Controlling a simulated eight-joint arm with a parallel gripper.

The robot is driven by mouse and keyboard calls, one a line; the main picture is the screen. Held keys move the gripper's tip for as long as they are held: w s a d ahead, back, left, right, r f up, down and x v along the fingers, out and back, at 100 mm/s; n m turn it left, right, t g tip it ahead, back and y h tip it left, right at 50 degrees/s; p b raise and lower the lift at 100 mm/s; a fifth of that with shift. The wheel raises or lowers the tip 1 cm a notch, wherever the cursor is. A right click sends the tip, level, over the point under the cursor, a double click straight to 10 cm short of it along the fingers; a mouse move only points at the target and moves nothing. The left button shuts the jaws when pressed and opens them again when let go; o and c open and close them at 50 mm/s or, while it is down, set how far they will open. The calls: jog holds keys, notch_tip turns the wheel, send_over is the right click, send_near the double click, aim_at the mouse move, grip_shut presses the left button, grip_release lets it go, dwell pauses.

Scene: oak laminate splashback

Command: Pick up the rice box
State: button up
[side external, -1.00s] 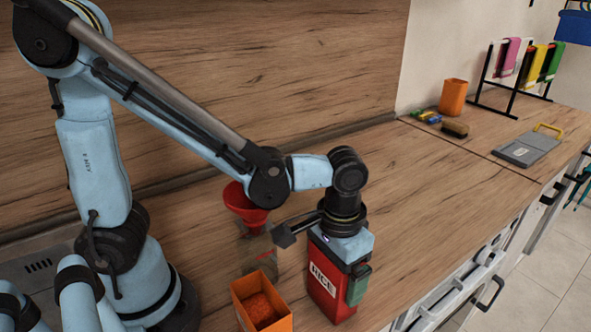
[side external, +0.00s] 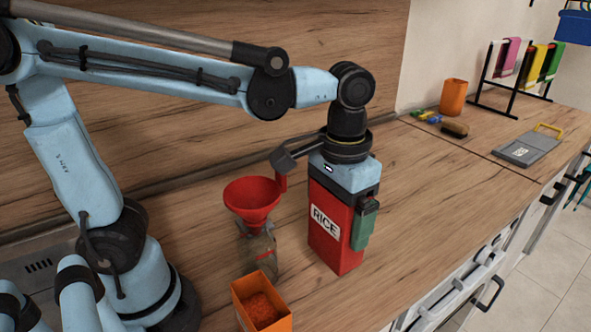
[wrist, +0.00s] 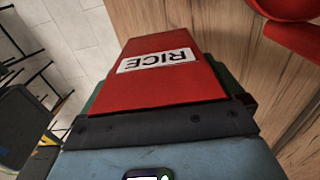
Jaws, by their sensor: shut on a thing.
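The rice box (side external: 330,238) is a tall red box with a white label reading RICE. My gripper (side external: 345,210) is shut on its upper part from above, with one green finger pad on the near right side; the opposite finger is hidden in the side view. The box hangs roughly upright, and its base appears clear of the worktop. In the wrist view the rice box (wrist: 165,80) fills the middle, label showing, with green pad edges on either side of it.
A red funnel (side external: 252,196) sits in a glass jar (side external: 259,252) left of the box. An orange open container (side external: 262,303) with red-orange contents stands in front. The worktop between is clear.

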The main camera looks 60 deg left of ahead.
jog(key=w+a+r+n, duration=0.2)
jog(key=a+r, duration=0.3)
jog(key=a, duration=0.9)
jog(key=s+a+r+n, duration=0.3)
jog(key=s+r+n, duration=0.3)
jog(key=s, duration=0.1)
jog(key=s+a+r+n, duration=0.3)
jog(key=s+r+n, duration=0.3)
jog(key=s, duration=0.1)
jog(key=f, duration=2.7)
jog(key=shift+d+f, duration=0.1)
jog(key=shift+d, duration=0.15)
jog(key=shift+f, duration=0.1)
jog(key=o, duration=0.9)
jog(key=shift+c, duration=0.2)
jog(key=shift+o, duration=0.2)
